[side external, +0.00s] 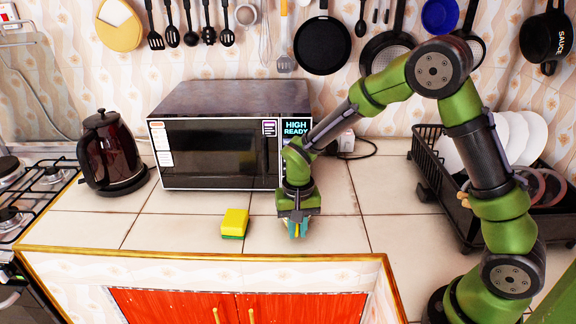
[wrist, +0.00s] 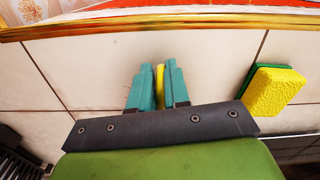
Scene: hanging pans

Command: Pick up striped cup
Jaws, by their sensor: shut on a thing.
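My gripper (side external: 297,230) points down low over the counter, to the right of the sponge and in front of the microwave. In the wrist view its teal fingers (wrist: 157,82) are shut on a narrow yellow thing (wrist: 160,86). The fingers hide most of it, so I cannot tell its shape or whether it is a cup. I cannot make out stripes on it, and I see no striped cup elsewhere. I cannot tell whether it touches the counter.
A yellow and green sponge (side external: 234,223) lies left of my gripper; it also shows in the wrist view (wrist: 273,91). The microwave (side external: 220,150) stands behind, a dark red kettle (side external: 110,155) left, a black dish rack (side external: 432,165) with plates right. Pans hang on the wall.

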